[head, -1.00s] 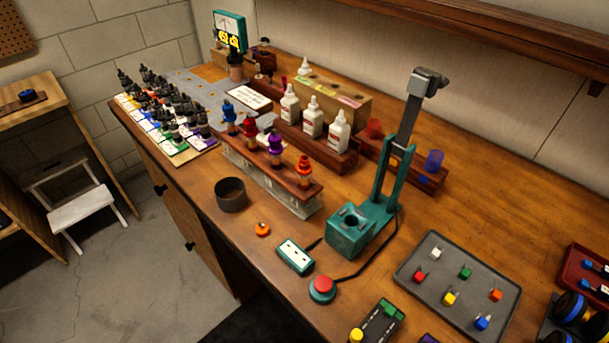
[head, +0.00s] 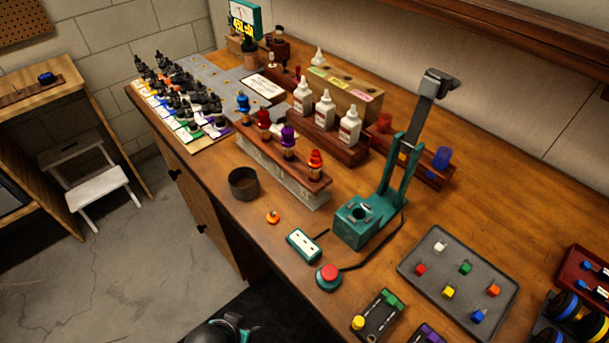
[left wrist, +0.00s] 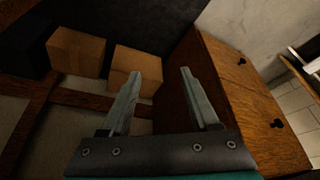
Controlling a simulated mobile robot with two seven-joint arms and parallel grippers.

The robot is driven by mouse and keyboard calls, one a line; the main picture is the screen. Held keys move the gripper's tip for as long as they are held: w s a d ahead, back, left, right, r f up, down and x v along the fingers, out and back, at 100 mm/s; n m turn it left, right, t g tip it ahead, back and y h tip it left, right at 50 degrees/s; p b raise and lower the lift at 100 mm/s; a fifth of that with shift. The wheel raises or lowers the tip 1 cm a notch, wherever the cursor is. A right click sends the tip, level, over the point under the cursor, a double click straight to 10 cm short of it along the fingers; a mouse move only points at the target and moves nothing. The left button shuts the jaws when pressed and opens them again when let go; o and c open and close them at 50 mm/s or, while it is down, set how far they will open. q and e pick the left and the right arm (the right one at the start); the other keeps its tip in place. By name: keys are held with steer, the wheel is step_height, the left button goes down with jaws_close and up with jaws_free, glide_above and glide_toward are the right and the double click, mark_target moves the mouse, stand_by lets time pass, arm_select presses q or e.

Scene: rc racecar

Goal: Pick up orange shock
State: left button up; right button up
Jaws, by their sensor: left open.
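The orange shock (head: 315,165) stands upright at the near right end of the wooden rack (head: 262,155), in a row with a purple, a red and a blue shock. My left gripper shows at the bottom edge of the head view (head: 228,330), low in front of the bench and well away from the rack; its fingers are not clear there. In the left wrist view my left gripper (left wrist: 162,95) is open with nothing between its two fingers. It faces the bench's wooden cabinet front (left wrist: 240,95). My right gripper does not show.
A dark round cup (head: 243,184), a small orange part (head: 273,217), a white-topped box (head: 304,245) and a red button (head: 329,277) sit near the front edge. A teal press (head: 365,215) stands right of the rack. White bottles (head: 325,112) stand behind it.

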arm_select(q)
steer(key=w+d+r+t+h+p, duration=0.1)
steer(key=w+r, duration=0.2)
steer(key=r, duration=0.7)
steer(key=w+d+r+t+p, duration=0.1)
steer(key=w+d+r, duration=0.1)
steer(key=r, duration=0.7)
steer(key=m+t+h, duration=0.3)
steer(key=t+h, duration=0.2)
glide_toward(314, 169)
steer(key=x, duration=0.9)
steer(key=shift+w+d+b, duration=0.1)
steer(key=shift+b, duration=0.25)
steer(key=x, duration=0.2)
steer(key=b+x, duration=0.1)
steer(key=x, duration=0.1)
steer(key=shift+a+f, duration=0.25)
steer(key=shift+f, duration=0.15)
steer(key=shift+w+d+f, duration=0.15)
steer(key=shift+w+d, duration=0.1)
steer(key=shift+w, duration=0.2)
jaws_close()
